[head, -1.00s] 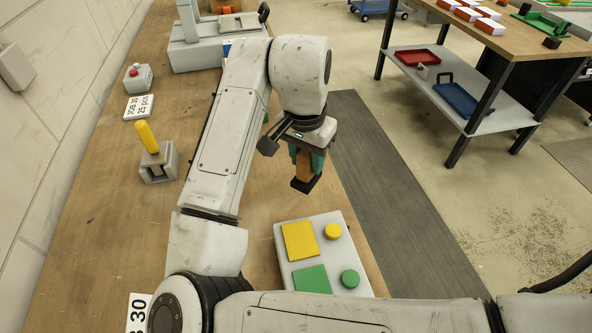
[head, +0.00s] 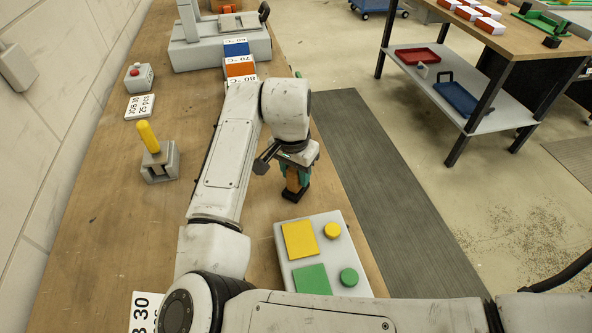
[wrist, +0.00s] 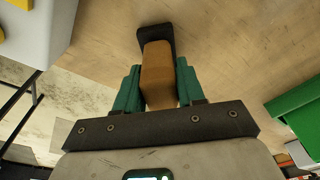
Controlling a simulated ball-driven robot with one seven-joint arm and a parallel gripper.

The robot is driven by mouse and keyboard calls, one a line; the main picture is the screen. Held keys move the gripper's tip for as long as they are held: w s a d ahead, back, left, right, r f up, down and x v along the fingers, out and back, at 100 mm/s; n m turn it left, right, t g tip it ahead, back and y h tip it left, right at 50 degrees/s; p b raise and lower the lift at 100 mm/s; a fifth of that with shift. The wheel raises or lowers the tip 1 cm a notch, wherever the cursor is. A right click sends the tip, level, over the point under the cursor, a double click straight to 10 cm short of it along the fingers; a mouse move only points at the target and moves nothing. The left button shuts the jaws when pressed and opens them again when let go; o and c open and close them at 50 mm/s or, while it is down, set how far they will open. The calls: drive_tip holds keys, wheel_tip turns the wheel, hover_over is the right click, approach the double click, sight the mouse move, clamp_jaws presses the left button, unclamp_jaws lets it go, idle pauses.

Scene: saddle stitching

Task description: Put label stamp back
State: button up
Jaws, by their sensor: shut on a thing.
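My gripper (head: 295,177) has green fingers and is shut on a stamp (head: 292,185) with an orange-brown handle and a black foot. The stamp points downward over the bench, behind the pad panel in the head view. Whether its foot touches the wood I cannot tell. In the wrist view the handle (wrist: 158,75) sits between both fingers (wrist: 158,92), with the black foot beyond it.
A pale panel (head: 340,284) with yellow and green pads lies close in front. A yellow-handled tool (head: 147,135) stands in a grey block on the left. The bench's right edge is near.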

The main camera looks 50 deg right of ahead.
drive_tip(key=shift+f, duration=0.15)
drive_tip(key=o, duration=0.9)
drive_tip(key=shift+o, duration=0.2)
drive_tip(key=r, duration=0.4)
drive_tip(key=a+r, duration=0.1)
drive_tip(key=r, duration=0.7)
drive_tip(key=shift+s+a+r+b, duration=0.15)
drive_tip(key=shift+a+b, duration=0.05)
drive_tip(key=shift+b, duration=0.15)
